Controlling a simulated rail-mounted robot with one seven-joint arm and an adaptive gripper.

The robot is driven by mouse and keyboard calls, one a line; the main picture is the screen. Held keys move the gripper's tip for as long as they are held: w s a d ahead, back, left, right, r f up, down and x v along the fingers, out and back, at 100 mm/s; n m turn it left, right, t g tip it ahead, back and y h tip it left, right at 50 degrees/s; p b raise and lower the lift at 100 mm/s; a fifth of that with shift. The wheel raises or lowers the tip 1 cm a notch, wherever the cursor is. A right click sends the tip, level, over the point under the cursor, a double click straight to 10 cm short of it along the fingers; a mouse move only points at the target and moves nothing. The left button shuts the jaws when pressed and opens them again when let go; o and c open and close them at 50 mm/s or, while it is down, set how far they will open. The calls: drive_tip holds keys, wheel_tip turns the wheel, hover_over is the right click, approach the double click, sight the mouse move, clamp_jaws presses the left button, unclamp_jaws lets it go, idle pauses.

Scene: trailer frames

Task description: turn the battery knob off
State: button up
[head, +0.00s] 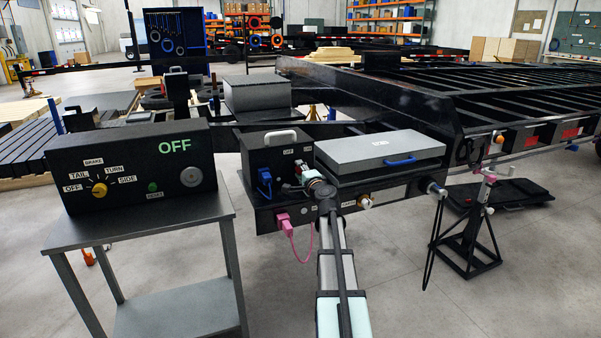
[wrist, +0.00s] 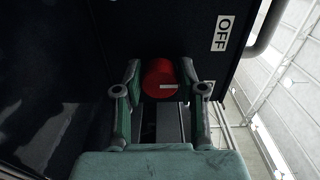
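The red round battery knob (wrist: 158,76) is on a dark panel in the wrist view, with a short white mark on its lower face. A white OFF label (wrist: 222,33), turned sideways, is to the upper right of the knob. My gripper (wrist: 161,80) is open, with one finger on each side of the knob; I cannot tell whether either finger touches it.
A grey-lidded box (head: 380,150) with a blue handle is right of my gripper. A blue plug (head: 265,180) and a pink plug (head: 284,222) are to its left. A control box (head: 130,165) reading OFF stands on a cart at left. A jack stand (head: 466,225) is at right.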

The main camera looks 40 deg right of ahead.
drive_tip(key=shift+o, duration=1)
drive_tip(key=shift+s, duration=0.1)
drive_tip(key=v, duration=1.2)
